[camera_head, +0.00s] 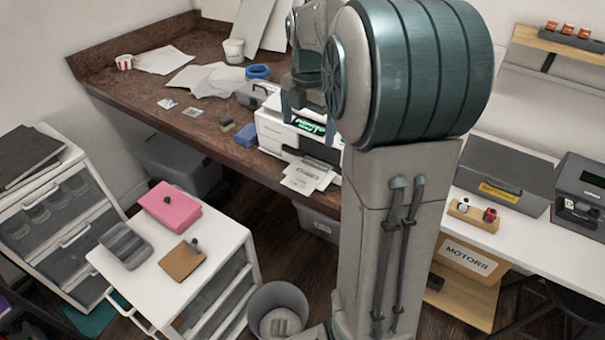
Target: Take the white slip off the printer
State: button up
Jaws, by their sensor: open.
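The white printer (270,133) stands on the brown counter, with a lit green display on its top. Its right side is hidden behind my arm. The white slip (303,178) sticks out at the printer's front, low down, with some dark print on it; it seems to be more than one sheet, but I cannot tell for sure. My gripper (308,106) is above the printer's back and top, fingers apart and pointing down, with nothing seen between them. It looks apart from the slip, which is nearer the counter's front edge.
On the brown counter (130,92) are a blue tape roll (257,72), a blue block (246,135), a grey case (250,95) and loose papers (205,79). A white cabinet (230,235) and a grey bin (300,297) stand in front. A white bench (540,245) is at right.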

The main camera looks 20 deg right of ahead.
jog(key=f+n, duration=0.1)
send_over(307, 174)
jog(key=f, duration=0.8)
jog(key=shift+s+f, duration=0.25)
jog(key=shift+s, duration=0.1)
jog(key=shift+w+f+p, duration=0.15)
jog(key=shift+f, duration=1.2)
jog(key=shift+w+f+p, duration=0.1)
jog(key=shift+f+p, duration=0.05)
jog(key=shift+f, duration=1.15)
jog(key=c, duration=1)
